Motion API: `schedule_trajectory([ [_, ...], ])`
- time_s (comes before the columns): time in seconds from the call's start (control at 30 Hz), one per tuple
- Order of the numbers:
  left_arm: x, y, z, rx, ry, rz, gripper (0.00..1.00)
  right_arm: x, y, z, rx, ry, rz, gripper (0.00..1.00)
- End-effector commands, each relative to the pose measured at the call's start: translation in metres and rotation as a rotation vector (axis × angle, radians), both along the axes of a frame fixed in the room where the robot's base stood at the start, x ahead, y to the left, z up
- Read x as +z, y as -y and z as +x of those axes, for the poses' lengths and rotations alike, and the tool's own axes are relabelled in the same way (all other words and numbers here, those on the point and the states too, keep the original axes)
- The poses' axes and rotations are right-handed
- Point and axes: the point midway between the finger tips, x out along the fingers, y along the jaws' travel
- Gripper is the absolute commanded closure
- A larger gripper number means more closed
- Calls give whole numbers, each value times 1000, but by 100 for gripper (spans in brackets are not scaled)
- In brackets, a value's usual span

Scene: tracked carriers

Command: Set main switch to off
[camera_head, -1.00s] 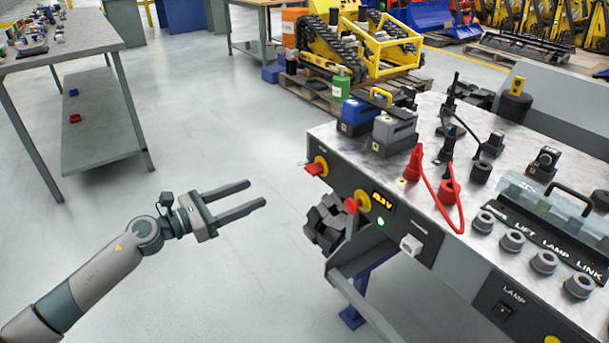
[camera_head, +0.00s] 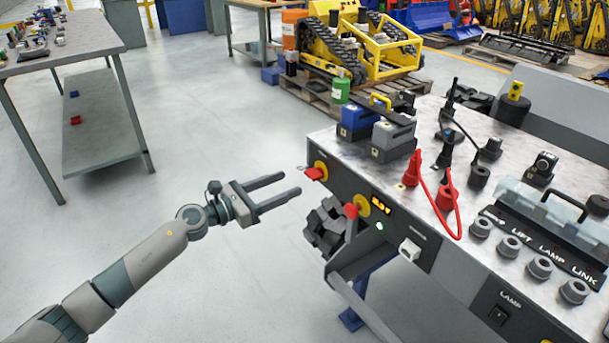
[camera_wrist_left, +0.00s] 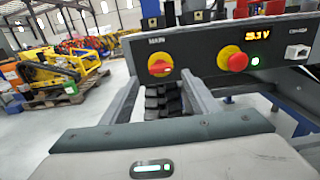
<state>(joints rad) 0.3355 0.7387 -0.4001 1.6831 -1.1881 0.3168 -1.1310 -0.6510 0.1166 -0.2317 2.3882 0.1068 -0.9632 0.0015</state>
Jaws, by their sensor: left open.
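The main switch (camera_head: 318,171) is a red handle on a yellow round plate, on the left end of the bench's front panel. In the left wrist view the switch (camera_wrist_left: 160,66) sits under the word MAIN, its red handle lying roughly level. My left gripper (camera_head: 292,183) is open and empty, its two fingers pointing at the panel. The fingertips are just short of the switch, to its left in the head view. In the wrist view the fingers frame the switch from either side. My right gripper is not in view.
A red mushroom button (camera_head: 351,210) on a yellow base is right of the switch, with a lit voltage display (camera_head: 381,205) and green lamp (camera_head: 379,226) beside it. Dark blocks (camera_head: 325,228) lie below. Blue and grey boxes stand on the bench top. Floor left of the bench is clear.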

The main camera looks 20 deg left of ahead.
Motion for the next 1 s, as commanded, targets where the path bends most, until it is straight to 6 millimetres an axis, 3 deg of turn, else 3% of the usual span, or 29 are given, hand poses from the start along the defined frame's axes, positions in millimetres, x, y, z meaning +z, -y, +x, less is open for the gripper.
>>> schedule_trajectory([
  [0.2, 2, 24, 31, 0, 1, -2, 45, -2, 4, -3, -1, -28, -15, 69],
  [0.4, 0, 39, 49, -1, 0, -2, 45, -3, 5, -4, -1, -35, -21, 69],
  [0.87, 0, 45, 57, -1, -1, 1, 45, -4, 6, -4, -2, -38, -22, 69],
  [1.0, 0, 45, 57, -1, -1, 1, 74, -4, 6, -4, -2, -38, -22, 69],
])
